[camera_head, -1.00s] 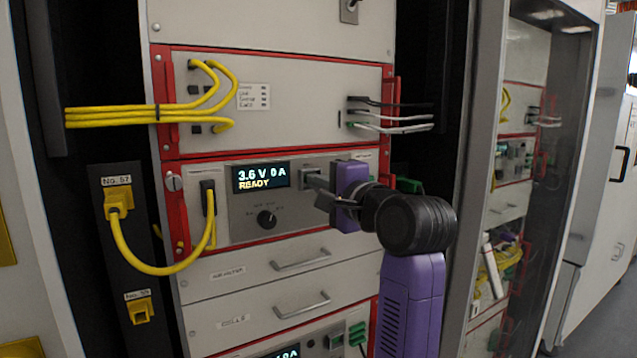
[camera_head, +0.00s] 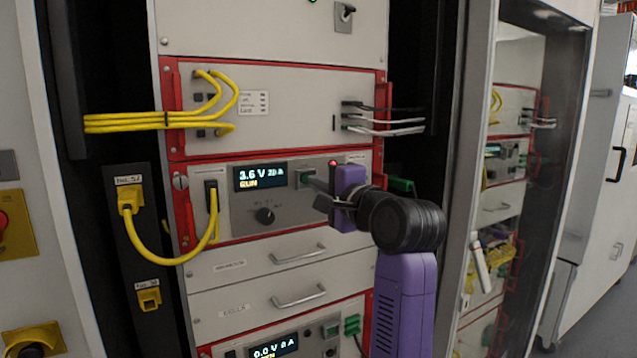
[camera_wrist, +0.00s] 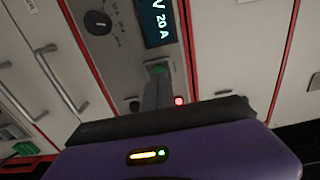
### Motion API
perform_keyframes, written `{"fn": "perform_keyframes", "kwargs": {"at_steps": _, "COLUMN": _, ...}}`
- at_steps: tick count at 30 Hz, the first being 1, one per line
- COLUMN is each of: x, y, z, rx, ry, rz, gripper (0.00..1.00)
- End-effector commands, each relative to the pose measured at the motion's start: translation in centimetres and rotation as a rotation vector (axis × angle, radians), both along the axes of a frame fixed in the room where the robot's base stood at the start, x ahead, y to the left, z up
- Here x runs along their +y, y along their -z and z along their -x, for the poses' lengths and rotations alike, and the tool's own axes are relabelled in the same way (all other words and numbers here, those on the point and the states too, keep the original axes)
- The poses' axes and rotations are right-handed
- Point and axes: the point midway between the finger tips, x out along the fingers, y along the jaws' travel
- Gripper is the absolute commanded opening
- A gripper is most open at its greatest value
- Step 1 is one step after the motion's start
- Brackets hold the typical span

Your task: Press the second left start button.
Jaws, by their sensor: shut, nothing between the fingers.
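The middle cycler unit's display (camera_head: 260,177) reads "3.6 V 20 A" and "RUN" in the head view; the wrist view shows part of this display (camera_wrist: 158,22). A green start button (camera_wrist: 157,68) sits just beyond my fingertips in the wrist view. My gripper (camera_head: 311,181) is shut and empty, its tips right at the button in the head view; I cannot tell whether they touch it. It also shows in the wrist view (camera_wrist: 158,80). A red lamp (camera_wrist: 179,100) glows beside the fingers, and it shows in the head view too (camera_head: 333,163).
A black knob (camera_head: 265,216) sits below the display. A lower unit's display (camera_head: 274,350) reads "0.0 V 0 A", with a green button (camera_head: 331,330) beside it. Yellow cables (camera_head: 140,123) loop at the left. Drawer handles (camera_head: 299,254) stick out below. The cabinet door stands at the right.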

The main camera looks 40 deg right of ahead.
Motion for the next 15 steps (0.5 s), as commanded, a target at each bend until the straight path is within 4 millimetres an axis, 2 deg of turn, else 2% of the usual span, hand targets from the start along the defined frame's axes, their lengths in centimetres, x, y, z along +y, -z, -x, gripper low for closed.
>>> {"fn": "perform_keyframes", "kwargs": {"at_steps": 2, "x": -0.1, "y": -0.1, "z": -0.1, "rx": -0.001, "ry": 0.001, "rz": 0.0, "gripper": 0.0}}
{"fn": "perform_keyframes", "kwargs": {"at_steps": 15, "x": 1.4, "y": 0.1, "z": 5.4, "rx": -0.005, "ry": 0.002, "rz": 0.002, "gripper": 0.0}}
